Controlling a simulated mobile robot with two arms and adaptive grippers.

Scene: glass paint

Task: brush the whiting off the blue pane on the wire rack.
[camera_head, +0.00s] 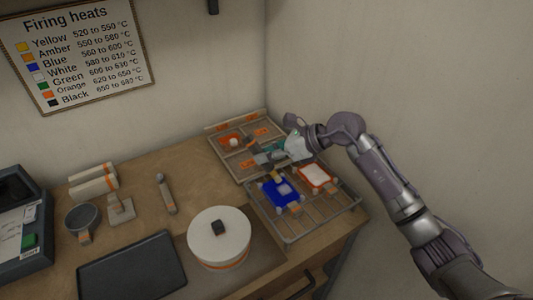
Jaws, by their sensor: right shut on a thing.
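The blue pane (273,196) lies on the wire rack (292,240), right of centre in the head view. A pale whitish patch of whiting (285,188) shows on its middle and right part. My right gripper (272,157) is just behind and above the blue pane, its arm coming in from the right. It is shut on what looks like the brush (277,178), whose pale yellowish end points down at the pane's back edge. I cannot tell whether that end touches the glass. The gripper hides most of the brush. My left gripper is out of view.
A divided wooden tray (222,130) stands behind. A round white lidded pot (219,241), a dark tray (133,270), a sieve (82,218) and a scale (20,235) are to the left.

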